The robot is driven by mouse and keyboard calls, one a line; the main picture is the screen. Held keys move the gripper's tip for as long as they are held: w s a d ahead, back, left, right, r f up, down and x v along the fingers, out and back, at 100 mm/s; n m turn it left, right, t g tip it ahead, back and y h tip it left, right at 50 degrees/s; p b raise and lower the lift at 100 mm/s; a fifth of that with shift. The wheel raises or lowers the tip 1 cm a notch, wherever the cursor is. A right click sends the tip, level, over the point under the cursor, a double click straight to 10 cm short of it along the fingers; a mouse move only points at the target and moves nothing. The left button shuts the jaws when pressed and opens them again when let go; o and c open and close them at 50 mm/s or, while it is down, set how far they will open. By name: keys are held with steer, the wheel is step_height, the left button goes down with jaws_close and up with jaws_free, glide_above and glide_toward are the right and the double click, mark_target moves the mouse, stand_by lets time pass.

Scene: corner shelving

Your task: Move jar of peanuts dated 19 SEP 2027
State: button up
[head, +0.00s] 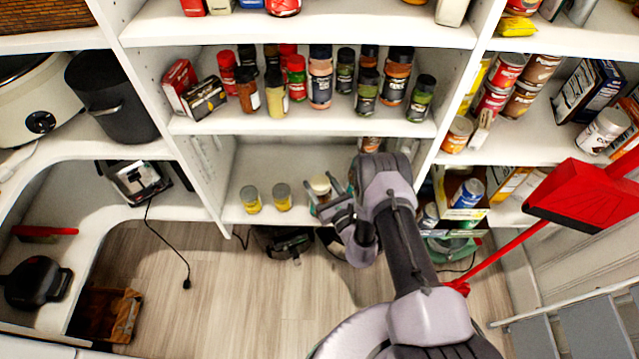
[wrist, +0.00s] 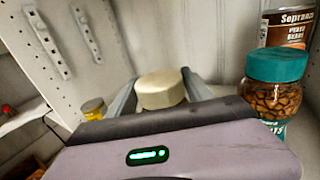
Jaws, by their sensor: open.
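A jar with a cream lid (head: 320,185) stands on the lower middle shelf, and its lid also shows in the wrist view (wrist: 160,90). My gripper (head: 325,193) is open, with a finger on each side of this jar; contact cannot be told. In the wrist view a clear jar of brown nuts with a teal lid (wrist: 273,95) stands to the right, outside the fingers. My arm seems to hide it in the head view. No date is readable on either jar, and the cream-lidded jar's contents are hidden.
Two yellow jars with grey lids (head: 250,198) (head: 282,196) stand left of my gripper. A dark Soprano can (wrist: 288,25) stands behind the teal-lidded jar. The shelf above (head: 300,124) holds several spice bottles. A perforated side wall (wrist: 70,50) bounds the left.

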steer(key=o, duration=0.4)
steer(key=shift+c, duration=0.2)
steer(key=p+v, duration=0.7)
steer(key=v, duration=1)
steer(key=shift+s+p, duration=0.25)
steer(key=shift+p, duration=0.15)
steer(key=shift+f, duration=0.1)
